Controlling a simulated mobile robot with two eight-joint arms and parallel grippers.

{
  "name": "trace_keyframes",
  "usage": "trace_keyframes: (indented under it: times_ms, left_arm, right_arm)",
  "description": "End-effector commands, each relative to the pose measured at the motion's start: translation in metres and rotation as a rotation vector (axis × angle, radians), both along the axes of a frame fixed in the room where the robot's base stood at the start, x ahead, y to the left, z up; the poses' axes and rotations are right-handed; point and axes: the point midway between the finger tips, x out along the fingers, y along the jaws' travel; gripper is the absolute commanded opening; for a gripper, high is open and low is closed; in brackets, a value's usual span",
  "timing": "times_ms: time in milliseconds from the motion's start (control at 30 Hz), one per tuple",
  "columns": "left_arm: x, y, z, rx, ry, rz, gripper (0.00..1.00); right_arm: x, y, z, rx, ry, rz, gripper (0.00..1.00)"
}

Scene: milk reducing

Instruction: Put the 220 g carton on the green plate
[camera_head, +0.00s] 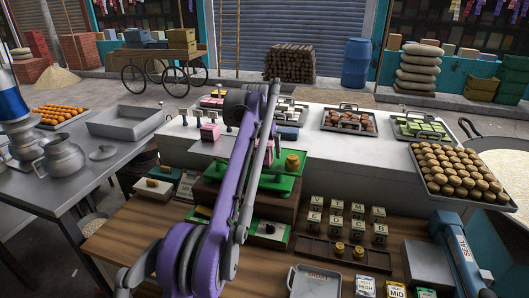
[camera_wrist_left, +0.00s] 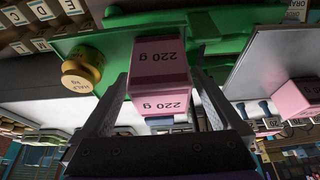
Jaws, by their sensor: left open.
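In the left wrist view, the pink 220 g carton (camera_wrist_left: 160,70) stands between the two fingers of my left gripper (camera_wrist_left: 158,84). The gripper is open around it, and the label reads upside down. The green plate (camera_wrist_left: 118,38) lies directly behind the carton there. I cannot tell whether the carton rests on it. My right gripper is not in view.
A brass half-kg weight (camera_head: 292,163) stands on the scale's right side, and also shows in the left wrist view (camera_wrist_left: 80,74). Several small labelled blocks (camera_head: 357,229) and a tray of round sweets (camera_head: 455,170) lie right.

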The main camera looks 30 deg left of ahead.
Motion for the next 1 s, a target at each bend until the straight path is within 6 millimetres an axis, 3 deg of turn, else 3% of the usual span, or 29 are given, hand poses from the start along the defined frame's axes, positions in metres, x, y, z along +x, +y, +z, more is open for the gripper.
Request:
trace_keyframes:
  times_ms: [400,867,1000]
  left_arm:
    - [-0.033,-0.008,0.087,0.000,-0.002,0.001,0.98]
    - [-0.042,-0.010,0.104,0.000,0.000,-0.001,0.98]
    - [-0.045,-0.024,0.107,0.002,-0.008,-0.014,0.98]
  right_arm:
    - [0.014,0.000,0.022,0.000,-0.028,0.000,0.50]
    - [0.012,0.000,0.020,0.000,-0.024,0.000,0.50]
    - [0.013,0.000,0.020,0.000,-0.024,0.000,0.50]
